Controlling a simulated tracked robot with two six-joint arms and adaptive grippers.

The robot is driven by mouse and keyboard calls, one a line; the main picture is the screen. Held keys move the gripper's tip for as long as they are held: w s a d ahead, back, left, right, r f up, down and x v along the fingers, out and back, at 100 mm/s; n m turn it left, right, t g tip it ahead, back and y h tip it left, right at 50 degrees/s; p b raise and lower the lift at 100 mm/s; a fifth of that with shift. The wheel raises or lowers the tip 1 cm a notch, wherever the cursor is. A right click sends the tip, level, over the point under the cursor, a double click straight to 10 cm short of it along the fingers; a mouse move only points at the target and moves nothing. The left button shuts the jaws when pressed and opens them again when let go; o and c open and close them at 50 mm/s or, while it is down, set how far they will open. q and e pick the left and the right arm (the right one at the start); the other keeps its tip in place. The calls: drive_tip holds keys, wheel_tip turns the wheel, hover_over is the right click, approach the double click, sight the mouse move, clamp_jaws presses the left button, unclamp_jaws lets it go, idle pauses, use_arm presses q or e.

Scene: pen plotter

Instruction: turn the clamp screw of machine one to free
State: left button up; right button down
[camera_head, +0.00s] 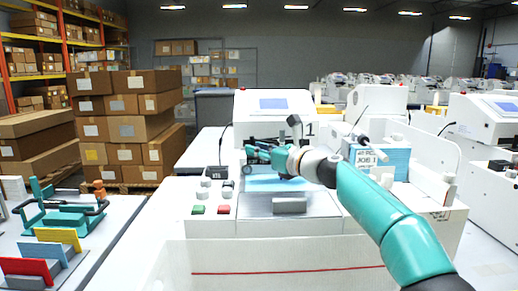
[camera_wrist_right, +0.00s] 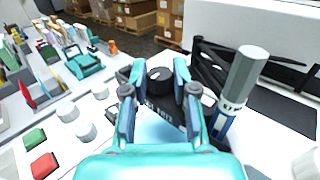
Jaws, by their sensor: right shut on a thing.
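Machine one is the white plotter (camera_head: 275,105) marked "1" in the middle of the head view, with a lit screen on top. My right gripper (camera_head: 255,154) reaches in from the right over its bed, at the pen carriage. In the right wrist view the two fingers of my right gripper (camera_wrist_right: 160,85) are closed around the black clamp screw knob (camera_wrist_right: 160,75), which has a pale mark on top. A dark lettered plate (camera_wrist_right: 165,120) lies just below the knob. In the head view the knob is hidden by the gripper. My left gripper is not in view.
A pen with a grey cap (camera_wrist_right: 245,75) stands upright right of the fingers. Green (camera_head: 198,210) and red (camera_head: 224,209) buttons and several white knobs sit left of the bed. A blue-white stack (camera_head: 380,160) lies at right. A side table (camera_head: 110,215) holds a teal fixture.

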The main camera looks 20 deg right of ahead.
idle(0.5)
drive_tip(key=c, duration=0.9)
unclamp_jaws()
drive_tip(key=shift+s, duration=0.1)
drive_tip(key=shift+v, duration=3.95)
drive_tip(key=shift+d, duration=0.15)
